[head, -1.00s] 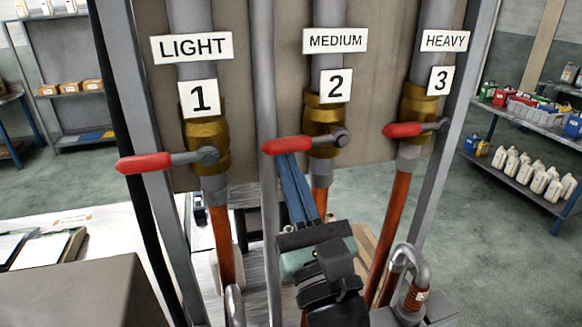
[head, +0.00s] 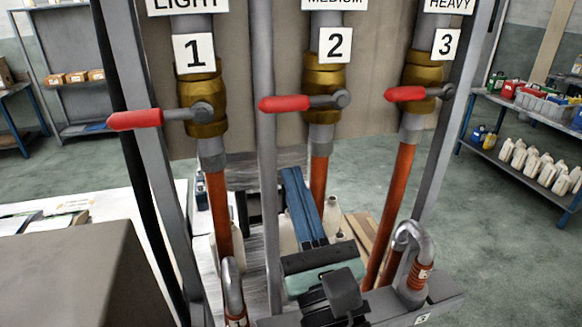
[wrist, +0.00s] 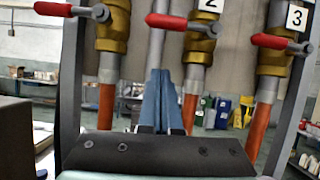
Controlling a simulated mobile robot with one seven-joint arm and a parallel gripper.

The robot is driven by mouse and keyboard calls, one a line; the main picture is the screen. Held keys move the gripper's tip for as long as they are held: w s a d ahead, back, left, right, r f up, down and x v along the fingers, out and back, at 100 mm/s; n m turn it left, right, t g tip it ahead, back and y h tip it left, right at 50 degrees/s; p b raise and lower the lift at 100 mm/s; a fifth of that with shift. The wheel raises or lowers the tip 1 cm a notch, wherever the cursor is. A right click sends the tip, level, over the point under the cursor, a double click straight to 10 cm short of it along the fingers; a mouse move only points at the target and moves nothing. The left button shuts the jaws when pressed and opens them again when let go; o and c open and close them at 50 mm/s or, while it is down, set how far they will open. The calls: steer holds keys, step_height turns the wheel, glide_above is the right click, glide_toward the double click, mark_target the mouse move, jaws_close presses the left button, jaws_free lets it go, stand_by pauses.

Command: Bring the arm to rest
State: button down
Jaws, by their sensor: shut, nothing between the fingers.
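My gripper (head: 291,175) points up, with its two blue fingers together and nothing between them. The fingers also show upright in the wrist view (wrist: 158,75). In the head view the fingertips appear below the red handle of valve 2 (head: 285,103), apart from it. Valve 1 (head: 203,105), valve 2 (head: 325,90) and valve 3 (head: 424,78) are brass, and each red handle points left, roughly level. The dark wrist body (head: 330,300) sits low in the middle of the head view.
Orange pipes (head: 318,185) run down from the valves, and grey frame posts (head: 267,150) stand close beside the gripper. Curved metal spouts (head: 412,245) flank the arm low down. White jugs (head: 540,160) fill a shelf at the right. Open floor lies beyond the rack.

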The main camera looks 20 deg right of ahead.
steer(key=b+v, duration=0.2)
steer(key=v, duration=0.2)
steer(key=s+a+r+n+t, duration=0.1)
steer(key=a+r+n, duration=0.2)
steer(key=r+n, duration=0.5)
steer(key=s+a+r+n+t, duration=0.2)
steer(key=a+r+n, duration=0.2)
steer(key=r+n, duration=0.4)
steer(key=s+a+r+n+t, duration=0.1)
steer(key=r+n, duration=0.7)
steer(key=n, duration=1.1)
steer(key=s+a, duration=0.1)
steer(key=a, duration=0.1)
steer(key=shift+a+r, duration=0.35)
steer(key=shift+r, duration=0.05)
steer(key=c, duration=1.6)
jaws_free()
steer(key=shift+w, duration=0.1)
